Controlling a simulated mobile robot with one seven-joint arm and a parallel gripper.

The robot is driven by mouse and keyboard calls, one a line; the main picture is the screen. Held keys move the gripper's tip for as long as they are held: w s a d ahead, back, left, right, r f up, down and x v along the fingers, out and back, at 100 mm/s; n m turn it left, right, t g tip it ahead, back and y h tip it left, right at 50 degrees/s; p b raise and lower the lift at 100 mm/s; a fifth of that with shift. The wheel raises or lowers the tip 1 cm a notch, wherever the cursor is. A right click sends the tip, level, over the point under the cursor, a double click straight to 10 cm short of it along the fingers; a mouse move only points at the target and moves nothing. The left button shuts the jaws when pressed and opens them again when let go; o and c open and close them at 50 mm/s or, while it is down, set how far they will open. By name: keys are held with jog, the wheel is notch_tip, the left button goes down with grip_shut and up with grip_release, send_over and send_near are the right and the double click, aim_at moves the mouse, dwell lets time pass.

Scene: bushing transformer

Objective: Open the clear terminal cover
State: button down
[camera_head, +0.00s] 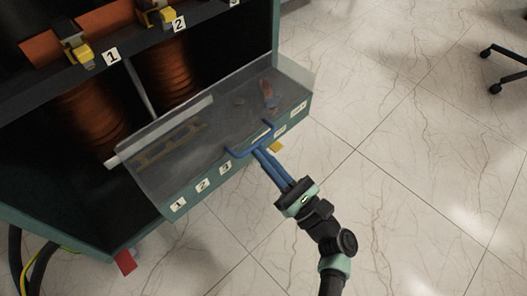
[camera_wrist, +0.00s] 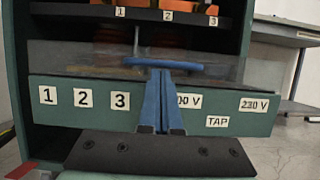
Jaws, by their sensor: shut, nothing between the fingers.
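The clear terminal cover (camera_head: 215,112) is a see-through panel over the green terminal box (camera_head: 185,205) at the front of the cabinet. It looks down over the box, though its exact angle is hard to tell. It also shows faintly in the wrist view (camera_wrist: 75,54). A blue handle (camera_head: 240,152) is on the cover's front edge; in the wrist view the handle (camera_wrist: 190,65) is a horizontal bar. My gripper (camera_head: 258,151) has its blue fingers shut, with the tips at the handle. In the wrist view the fingertips (camera_wrist: 160,72) overlap the bar; I cannot tell whether they touch it.
Labels mark the terminal box front (camera_wrist: 100,117). Copper coils (camera_head: 168,72) and yellow-topped bushings (camera_head: 78,50) stand behind. A rod (camera_head: 138,85) rises behind the cover. The tiled floor (camera_head: 400,160) to the right is clear, apart from a chair base (camera_head: 500,65) far off.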

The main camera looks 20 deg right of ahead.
jog(key=shift+r+p, duration=0.35)
jog(key=shift+p, duration=0.2)
notch_tip(320, 180, up, 14)
jog(key=w+g+h+p, duration=0.25)
jog(key=g+p, duration=0.45)
jog(key=p, duration=2.5)
jog(key=w+a+r+g+h+p, duration=0.1)
jog(key=w+a+r+g+p, duration=0.1)
jog(key=p, duration=0.6)
jog(key=w+a+r+g+h+p, duration=0.1)
jog(key=w+a+r+g+p, duration=0.2)
jog(key=w+r+p, duration=0.3)
jog(key=shift+w+r+g+p, duration=0.4)
jog(key=shift+w+g+p, duration=0.5)
jog(key=shift+w+p, duration=0.5)
jog(key=shift+w+h, duration=0.15)
jog(key=shift+h, duration=0.1)
